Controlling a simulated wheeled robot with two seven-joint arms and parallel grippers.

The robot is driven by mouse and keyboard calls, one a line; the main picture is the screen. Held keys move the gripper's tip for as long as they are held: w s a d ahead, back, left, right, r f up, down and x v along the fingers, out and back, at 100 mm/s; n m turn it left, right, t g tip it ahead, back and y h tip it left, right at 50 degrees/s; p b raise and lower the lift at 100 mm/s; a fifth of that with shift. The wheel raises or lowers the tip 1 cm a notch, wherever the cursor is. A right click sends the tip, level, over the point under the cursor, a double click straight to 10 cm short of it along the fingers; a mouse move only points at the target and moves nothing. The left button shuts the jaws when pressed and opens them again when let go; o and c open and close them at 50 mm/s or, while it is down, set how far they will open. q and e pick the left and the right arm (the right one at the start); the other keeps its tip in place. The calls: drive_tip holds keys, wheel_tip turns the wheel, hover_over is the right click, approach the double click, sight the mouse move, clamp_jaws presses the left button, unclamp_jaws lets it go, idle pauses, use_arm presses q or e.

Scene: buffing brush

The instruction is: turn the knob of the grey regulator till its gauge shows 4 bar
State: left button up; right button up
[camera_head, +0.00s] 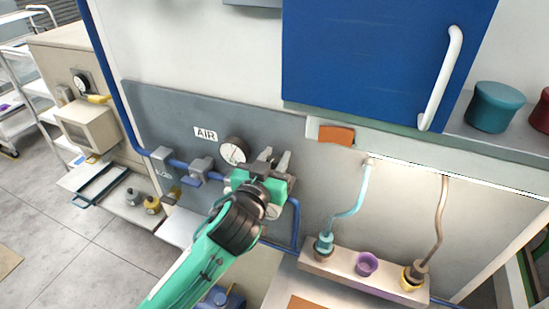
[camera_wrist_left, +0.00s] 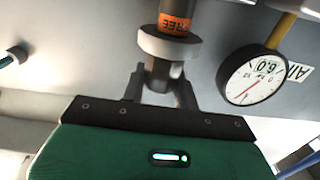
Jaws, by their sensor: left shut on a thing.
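The round white gauge (camera_head: 233,151) stands on the grey panel below the AIR sign. It also shows large in the wrist view (camera_wrist_left: 254,75), with a red needle and a small digit window that I cannot read surely. My left gripper (camera_head: 275,160) is at the regulator just right of the gauge and hides most of it. In the wrist view its fingers (camera_wrist_left: 160,90) are shut on the grey knob (camera_wrist_left: 158,74), below a pale ring (camera_wrist_left: 166,43) and an orange label band (camera_wrist_left: 176,23). My right gripper is not in view.
A blue pipe (camera_head: 110,90) runs down to the grey panel (camera_head: 150,110) and on past the regulator. A blue cabinet (camera_head: 370,60) hangs above right. A holder (camera_head: 345,277) with hoses and coloured cups stands below right. Open floor (camera_head: 70,220) lies left.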

use_arm(q)
drive_tip(key=shift+h, duration=0.3)
drive_tip(key=shift+m+g+h, duration=1.7)
drive_tip(key=shift+m+h, duration=0.4)
drive_tip(key=shift+h, duration=0.4)
drive_tip(key=o, duration=1)
drive_tip(key=shift+c, duration=0.2)
drive_tip(key=shift+s+a, duration=0.1)
